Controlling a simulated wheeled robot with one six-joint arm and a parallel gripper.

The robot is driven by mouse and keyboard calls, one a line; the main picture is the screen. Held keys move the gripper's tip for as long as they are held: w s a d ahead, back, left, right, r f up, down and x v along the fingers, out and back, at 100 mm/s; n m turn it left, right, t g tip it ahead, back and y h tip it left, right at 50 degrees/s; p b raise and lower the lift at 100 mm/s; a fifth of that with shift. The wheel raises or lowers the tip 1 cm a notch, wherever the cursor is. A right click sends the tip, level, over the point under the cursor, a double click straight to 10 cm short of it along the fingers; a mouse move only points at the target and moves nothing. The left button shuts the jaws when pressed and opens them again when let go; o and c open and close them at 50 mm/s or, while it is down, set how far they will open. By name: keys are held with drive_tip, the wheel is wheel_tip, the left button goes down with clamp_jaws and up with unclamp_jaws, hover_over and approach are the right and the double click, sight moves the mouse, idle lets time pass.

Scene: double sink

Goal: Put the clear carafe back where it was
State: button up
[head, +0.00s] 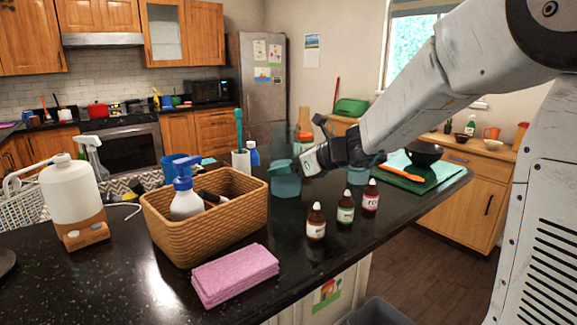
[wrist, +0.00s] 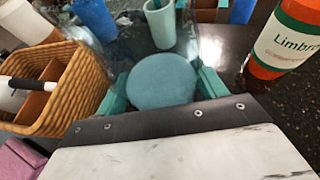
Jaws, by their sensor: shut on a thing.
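The clear carafe (head: 285,183) is see-through, with a teal tint in its lower part. It looks upright over the dark counter, behind the wicker basket's right end. My gripper (head: 293,166) comes in from the right and is shut on it. In the wrist view, the carafe (wrist: 160,82) shows as a teal disc inside clear walls, between my two teal fingers (wrist: 160,90). My gripper hides part of it. I cannot tell whether its base touches the counter.
A wicker basket (head: 205,222) holds a spray bottle. Three small dropper bottles (head: 345,206) stand right of the carafe. An orange labelled bottle (wrist: 283,40) stands close by. A pale cup (head: 241,162) holds a brush. A pink cloth (head: 235,275) lies in front.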

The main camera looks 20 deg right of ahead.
drive_tip(key=o, duration=1.4)
drive_tip(key=shift+f, duration=0.1)
drive_tip(key=shift+r, duration=0.2)
drive_tip(key=v, duration=1.2)
drive_tip(key=shift+d, duration=0.1)
